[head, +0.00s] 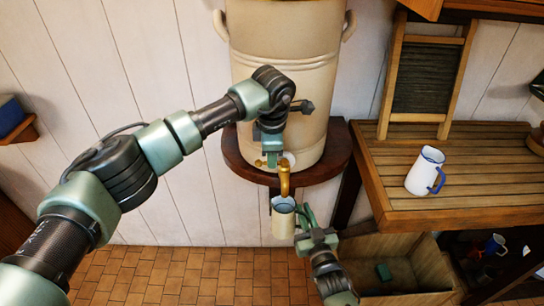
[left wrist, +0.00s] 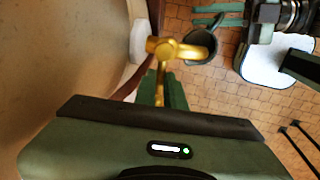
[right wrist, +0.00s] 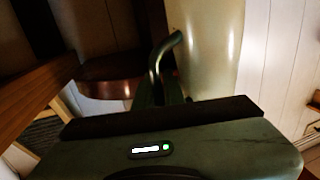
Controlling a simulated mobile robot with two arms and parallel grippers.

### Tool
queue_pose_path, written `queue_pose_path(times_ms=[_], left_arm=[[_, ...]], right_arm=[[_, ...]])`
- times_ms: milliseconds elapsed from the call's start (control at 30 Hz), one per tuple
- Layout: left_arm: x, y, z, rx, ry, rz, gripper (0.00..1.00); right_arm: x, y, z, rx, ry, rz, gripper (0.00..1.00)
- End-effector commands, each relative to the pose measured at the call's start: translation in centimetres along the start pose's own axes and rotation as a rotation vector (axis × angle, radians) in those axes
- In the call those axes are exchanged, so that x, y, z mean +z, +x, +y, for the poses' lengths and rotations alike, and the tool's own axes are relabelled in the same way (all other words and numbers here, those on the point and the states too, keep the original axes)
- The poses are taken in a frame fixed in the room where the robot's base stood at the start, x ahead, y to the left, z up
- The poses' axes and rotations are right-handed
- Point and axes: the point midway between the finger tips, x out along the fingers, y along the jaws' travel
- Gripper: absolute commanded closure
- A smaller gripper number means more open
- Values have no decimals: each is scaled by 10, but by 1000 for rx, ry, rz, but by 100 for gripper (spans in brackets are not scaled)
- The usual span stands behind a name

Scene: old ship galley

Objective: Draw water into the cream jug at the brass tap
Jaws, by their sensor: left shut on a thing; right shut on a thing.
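The brass tap (head: 285,179) sticks out from the foot of the large cream urn (head: 285,70). My left gripper (head: 268,160) is shut on the tap's handle; the tap also shows in the left wrist view (left wrist: 177,49). The cream jug (head: 283,226) is upright, its mouth directly below the spout. My right gripper (head: 302,226) is shut on the jug's handle, at the jug's right side. In the right wrist view the handle (right wrist: 160,55) curves down between the fingers beside the pale jug body (right wrist: 210,45). The jug's inside looks blue-grey; I cannot tell any water or its level.
The urn stands on a round dark wooden shelf (head: 323,172). To the right, a slatted wooden counter (head: 480,180) carries a white jug with a blue handle (head: 424,171) and a washboard (head: 428,75). An open wooden crate (head: 430,270) is below. Tiled floor lies underneath.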

Motion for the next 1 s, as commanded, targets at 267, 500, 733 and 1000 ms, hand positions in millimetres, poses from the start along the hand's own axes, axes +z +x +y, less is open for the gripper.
queue_pose_path(times_ms=[267,500,733,1000], left_arm=[[0,-2,1,5,-14,2,100],[1,-3,-2,5,-106,21,100],[4,-4,-7,6,-285,56,100],[8,-6,-14,6,-525,104,100]], right_arm=[[-1,0,0,0,1,3,100],[-1,0,0,0,1,3,100],[-2,0,0,0,1,3,100],[-2,0,0,0,1,3,100]])
